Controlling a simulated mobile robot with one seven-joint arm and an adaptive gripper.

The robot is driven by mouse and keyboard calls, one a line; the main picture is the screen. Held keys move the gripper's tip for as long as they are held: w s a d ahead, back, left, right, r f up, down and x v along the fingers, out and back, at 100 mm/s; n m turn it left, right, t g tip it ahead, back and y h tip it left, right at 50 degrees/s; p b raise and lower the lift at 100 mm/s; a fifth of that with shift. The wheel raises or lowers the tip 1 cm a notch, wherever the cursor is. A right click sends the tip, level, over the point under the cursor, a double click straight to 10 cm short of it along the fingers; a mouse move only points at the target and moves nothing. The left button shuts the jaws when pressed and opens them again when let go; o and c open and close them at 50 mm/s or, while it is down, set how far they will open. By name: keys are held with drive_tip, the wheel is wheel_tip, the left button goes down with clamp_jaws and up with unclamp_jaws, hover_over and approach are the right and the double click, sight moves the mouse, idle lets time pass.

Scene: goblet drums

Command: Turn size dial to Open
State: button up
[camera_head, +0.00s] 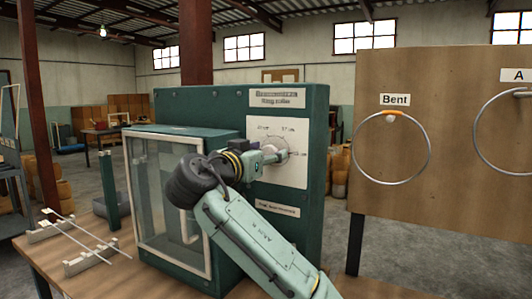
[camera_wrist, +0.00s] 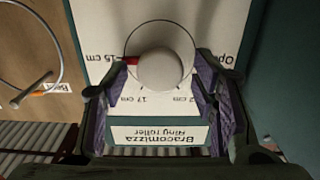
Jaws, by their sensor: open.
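The size dial (camera_wrist: 160,70) is a round pale knob on a white panel of the green ring roller machine (camera_head: 175,110). In the wrist view, its red mark (camera_wrist: 131,61) points left, toward the "15 cm" label (camera_wrist: 96,56). The "17 cm" label (camera_wrist: 130,98) is at the lower left, and the partly cut-off "Open" label (camera_wrist: 228,57) is at the right. My gripper (camera_wrist: 163,76) is open, with one finger on each side of the knob. I cannot tell whether the fingers touch it. In the head view, my gripper (camera_head: 270,156) partly hides the dial.
A glass-fronted box (camera_head: 165,195) projects from the machine, left of my arm. Rods on supports (camera_head: 85,240) lie on the wooden table at the left. A brown board (camera_head: 440,160) with a ring (camera_head: 428,165) under "Bent" and another under "A" stands at the right.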

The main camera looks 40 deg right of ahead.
drive_tip(key=shift+c, duration=0.5)
drive_tip(key=c, duration=1)
drive_tip(key=shift+c, duration=0.2)
drive_tip(key=shift+f, duration=0.1)
